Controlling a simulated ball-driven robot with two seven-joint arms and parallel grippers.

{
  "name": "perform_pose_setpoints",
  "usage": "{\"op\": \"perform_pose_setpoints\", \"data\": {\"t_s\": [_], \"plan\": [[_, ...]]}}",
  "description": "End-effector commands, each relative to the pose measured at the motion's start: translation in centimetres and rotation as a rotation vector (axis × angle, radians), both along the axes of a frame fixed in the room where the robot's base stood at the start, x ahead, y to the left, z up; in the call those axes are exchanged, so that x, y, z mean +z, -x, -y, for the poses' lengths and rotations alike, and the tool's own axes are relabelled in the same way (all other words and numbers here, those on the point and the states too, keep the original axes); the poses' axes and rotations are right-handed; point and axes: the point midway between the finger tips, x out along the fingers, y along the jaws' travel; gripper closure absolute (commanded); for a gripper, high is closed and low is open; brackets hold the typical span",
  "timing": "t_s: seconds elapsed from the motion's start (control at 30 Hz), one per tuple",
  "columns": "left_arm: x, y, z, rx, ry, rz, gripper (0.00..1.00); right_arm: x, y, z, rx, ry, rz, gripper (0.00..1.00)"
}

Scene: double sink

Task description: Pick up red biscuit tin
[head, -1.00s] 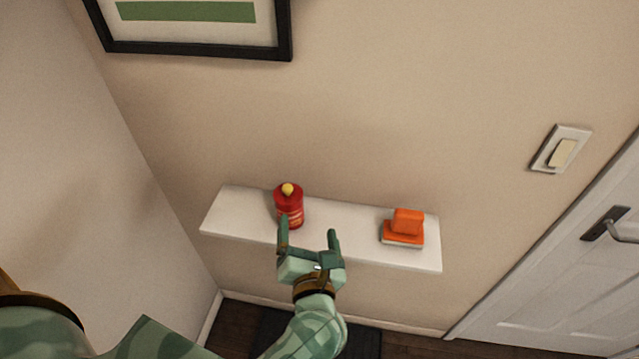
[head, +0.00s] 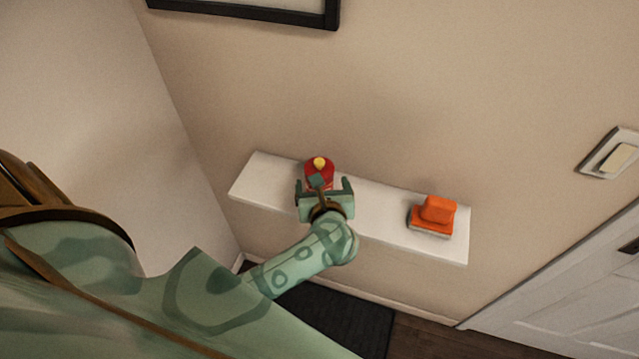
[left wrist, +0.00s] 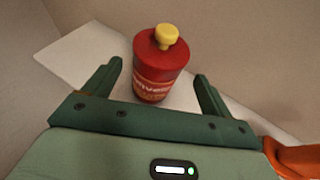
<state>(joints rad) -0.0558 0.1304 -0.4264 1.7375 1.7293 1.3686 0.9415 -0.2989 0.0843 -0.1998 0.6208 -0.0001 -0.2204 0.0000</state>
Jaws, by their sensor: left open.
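The red biscuit tin (head: 319,167) stands upright on the white wall shelf (head: 391,217), left of its middle. It is a red cylinder with a yellow knob on top. My left gripper (head: 324,186) is open and right in front of the tin, hiding its lower part in the head view. In the left wrist view the tin (left wrist: 160,65) shows ahead of the open gripper (left wrist: 158,82), roughly midway between the two fingers, which do not touch it. My right gripper is not in view.
An orange object (head: 434,214) with a grey base sits toward the shelf's right end. The wall is close behind the shelf. A black picture frame (head: 250,12) and a light switch (head: 612,157) are on the wall. A white door (head: 570,285) is at the right.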

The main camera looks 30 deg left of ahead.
Motion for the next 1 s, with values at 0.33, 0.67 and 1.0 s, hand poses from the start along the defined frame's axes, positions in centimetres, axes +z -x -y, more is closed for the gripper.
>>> {"op": "perform_pose_setpoints", "data": {"t_s": [0.33, 0.67, 1.0], "plan": [[-1.7, -3.4, -3.0, 0.000, -0.003, 0.000, 0.16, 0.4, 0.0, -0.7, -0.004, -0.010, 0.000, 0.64], [-2.0, -3.7, -3.2, 0.000, 0.000, 0.000, 0.27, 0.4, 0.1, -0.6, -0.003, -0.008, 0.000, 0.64], [-1.9, -3.7, -3.2, -0.001, 0.000, 0.001, 0.67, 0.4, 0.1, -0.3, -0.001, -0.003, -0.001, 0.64]]}}
